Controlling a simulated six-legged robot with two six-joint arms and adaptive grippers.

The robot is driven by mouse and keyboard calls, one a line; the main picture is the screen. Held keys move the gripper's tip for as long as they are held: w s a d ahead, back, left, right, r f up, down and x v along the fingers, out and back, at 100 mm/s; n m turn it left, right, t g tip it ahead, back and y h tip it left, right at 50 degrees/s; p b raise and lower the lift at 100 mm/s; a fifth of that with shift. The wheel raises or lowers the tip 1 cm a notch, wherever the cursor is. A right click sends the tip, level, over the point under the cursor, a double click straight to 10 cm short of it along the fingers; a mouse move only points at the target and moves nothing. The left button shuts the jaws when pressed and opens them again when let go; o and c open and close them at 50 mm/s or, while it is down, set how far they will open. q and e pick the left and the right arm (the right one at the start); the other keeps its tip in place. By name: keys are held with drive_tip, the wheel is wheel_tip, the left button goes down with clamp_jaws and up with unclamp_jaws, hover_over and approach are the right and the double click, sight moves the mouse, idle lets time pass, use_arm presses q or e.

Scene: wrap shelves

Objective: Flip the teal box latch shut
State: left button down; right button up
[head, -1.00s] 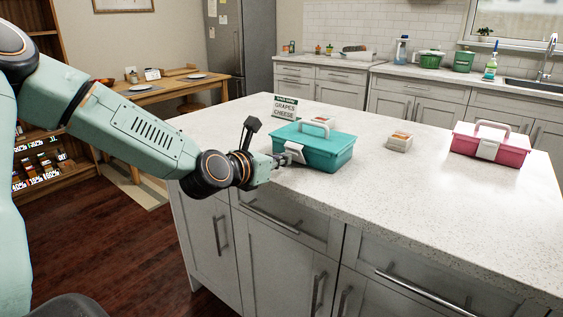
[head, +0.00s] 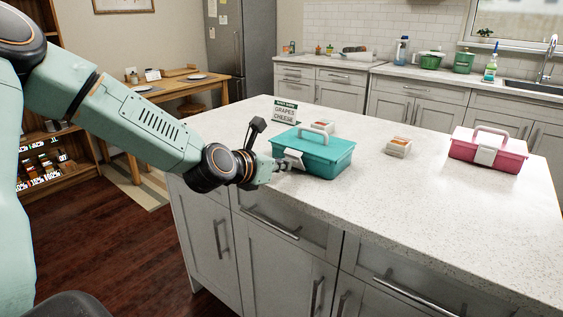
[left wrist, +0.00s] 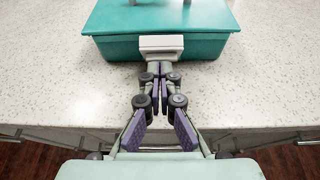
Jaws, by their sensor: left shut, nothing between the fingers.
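The teal box (head: 325,160) stands on the near left part of the pale countertop, and its front fills the top of the left wrist view (left wrist: 105,47). Its light grey latch (head: 293,158) is on the front face, also seen in the left wrist view (left wrist: 161,43), where it seems to stick out from the box. My left gripper (head: 286,166) is shut and empty, its fingertips (left wrist: 160,72) just below the latch. I cannot tell whether they touch it. My right gripper is out of view.
A sign (head: 286,110) and a small package (head: 323,126) stand behind the teal box. Another package (head: 398,147) and a pink box (head: 488,152) are to the right on the countertop (head: 440,215). The front right counter is clear.

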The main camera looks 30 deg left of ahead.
sight(291, 153)
use_arm(q)
drive_tip(key=shift+w+r+g+p, duration=0.25)
drive_tip(key=shift+r+g+p, duration=0.25)
drive_tip(key=shift+g+p, duration=1.05)
drive_tip(key=shift+w+r+g+p, duration=0.4)
drive_tip(key=shift+g+p, duration=0.05)
drive_tip(key=shift+p, duration=1.05)
drive_tip(key=shift+w+r+p, duration=0.15)
drive_tip(key=shift+p, duration=0.25)
drive_tip(key=shift+r+p, duration=0.55)
drive_tip(key=shift+r, duration=0.25)
drive_tip(key=shift+f, duration=0.1)
